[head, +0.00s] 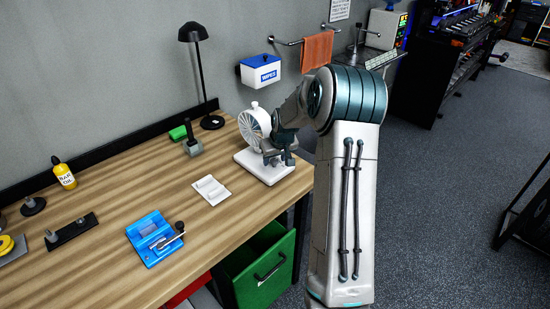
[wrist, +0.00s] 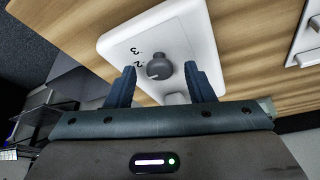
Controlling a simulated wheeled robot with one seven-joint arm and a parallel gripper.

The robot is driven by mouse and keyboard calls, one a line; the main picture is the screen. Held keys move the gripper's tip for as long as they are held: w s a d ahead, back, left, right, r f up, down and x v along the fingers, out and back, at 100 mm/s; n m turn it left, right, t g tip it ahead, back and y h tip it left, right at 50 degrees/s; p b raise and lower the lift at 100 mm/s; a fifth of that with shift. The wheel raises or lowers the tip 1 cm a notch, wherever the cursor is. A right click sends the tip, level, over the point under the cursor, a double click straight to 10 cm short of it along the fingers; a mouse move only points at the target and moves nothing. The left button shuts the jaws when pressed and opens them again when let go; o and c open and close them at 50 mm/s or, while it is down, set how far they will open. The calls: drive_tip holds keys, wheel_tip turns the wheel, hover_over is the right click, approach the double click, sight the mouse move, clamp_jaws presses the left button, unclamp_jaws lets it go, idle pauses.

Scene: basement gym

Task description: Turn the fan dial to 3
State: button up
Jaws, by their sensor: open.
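The fan (head: 254,124) is white with a round caged head and stands on a white base (head: 247,161) at the right end of the wooden bench. In the wrist view the fan base (wrist: 190,25) carries a round grey dial (wrist: 159,67), with the marks 3 and 2 readable beside it. My gripper (wrist: 163,78) is open, its two blue fingers on either side of the dial with a gap to each. Whether they reach down to the dial's height I cannot tell. In the head view my gripper (head: 280,155) is at the fan base, and my arm hides part of it.
A white tray (head: 211,190) and a blue device with a lever (head: 154,238) lie left of the fan. A black lamp (head: 212,122) and a dark upright tool (head: 191,140) stand behind. A green drawer (head: 262,262) juts out below the bench. Bare wood lies between them.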

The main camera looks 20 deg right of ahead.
drive_tip(key=c, duration=1)
drive_tip(key=shift+f+b, duration=0.1)
drive_tip(key=shift+b, duration=0.2)
drive_tip(key=shift+a+f+m+h+b, duration=0.2)
drive_tip(key=shift+m+h+b, duration=0.2)
drive_tip(key=shift+m+b, duration=0.65)
drive_tip(key=shift+m+h+b, duration=0.3)
drive_tip(key=shift+m+b, duration=0.45)
drive_tip(key=shift+b, duration=0.15)
drive_tip(key=m+b, duration=0.1)
drive_tip(key=m+h, duration=0.1)
drive_tip(key=m, duration=0.1)
drive_tip(key=shift+w+a+r+g+b, duration=0.1)
drive_tip(key=shift+a+r+g+b, duration=0.1)
drive_tip(key=shift+g+b, duration=0.2)
drive_tip(key=shift+r+m+g+h+b, duration=0.1)
drive_tip(key=shift+m+g+h+b, duration=0.25)
drive_tip(key=shift+m, duration=0.85)
